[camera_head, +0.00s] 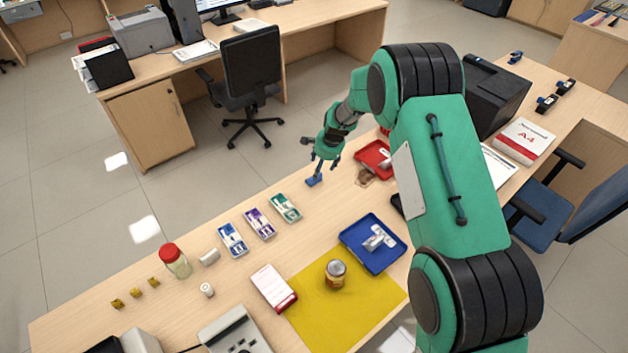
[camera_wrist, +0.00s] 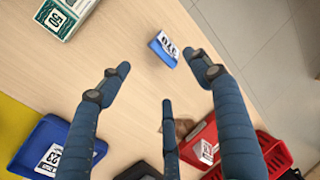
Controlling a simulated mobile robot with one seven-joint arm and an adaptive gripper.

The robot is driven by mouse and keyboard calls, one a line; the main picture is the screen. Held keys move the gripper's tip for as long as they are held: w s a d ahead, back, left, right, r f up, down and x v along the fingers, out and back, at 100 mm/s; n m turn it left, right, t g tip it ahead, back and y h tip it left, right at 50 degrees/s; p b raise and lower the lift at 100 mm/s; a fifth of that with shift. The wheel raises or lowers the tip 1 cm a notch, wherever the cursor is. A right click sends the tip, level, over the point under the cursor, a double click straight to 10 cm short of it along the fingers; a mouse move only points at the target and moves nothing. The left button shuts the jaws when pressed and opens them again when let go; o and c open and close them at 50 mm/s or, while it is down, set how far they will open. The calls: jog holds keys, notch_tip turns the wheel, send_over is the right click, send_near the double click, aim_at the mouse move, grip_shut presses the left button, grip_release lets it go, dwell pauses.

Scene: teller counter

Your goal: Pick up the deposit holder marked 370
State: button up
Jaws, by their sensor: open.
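The deposit holder marked 370 (camera_wrist: 164,49) is a small blue stand with a white number card. It lies on the wooden counter in the wrist view, ahead of my fingertips. In the head view the same blue holder (camera_head: 313,181) is near the counter's far edge, just under my gripper (camera_head: 322,162). In the wrist view my gripper (camera_wrist: 158,76) has its fingers spread wide, with nothing between them. The holder appears just beyond the upper fingertips, nearer the right one; I cannot tell the exact height gap.
A blue tray (camera_head: 351,238) holds a white-carded item, marked 23 in the wrist view. A red tray (camera_head: 365,151) with another card is close to my gripper. Several banknote packs (camera_head: 286,208) lie to the left.

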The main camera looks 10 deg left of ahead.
send_over(316, 184)
jog(key=shift+s+d+f, duration=0.15)
jog(key=shift+f, duration=0.75)
jog(key=shift+s+d+f, duration=0.15)
jog(key=shift+f, duration=0.75)
jog(key=shift+s+d+f, duration=0.15)
jog(key=shift+f, duration=0.75)
jog(key=shift+f+b, duration=0.1)
jog(key=shift+b, duration=0.2)
jog(key=shift+b+x, duration=0.45)
jog(key=shift+x, duration=2.1)
jog(key=shift+d, duration=0.1)
jog(key=c, duration=1.3)
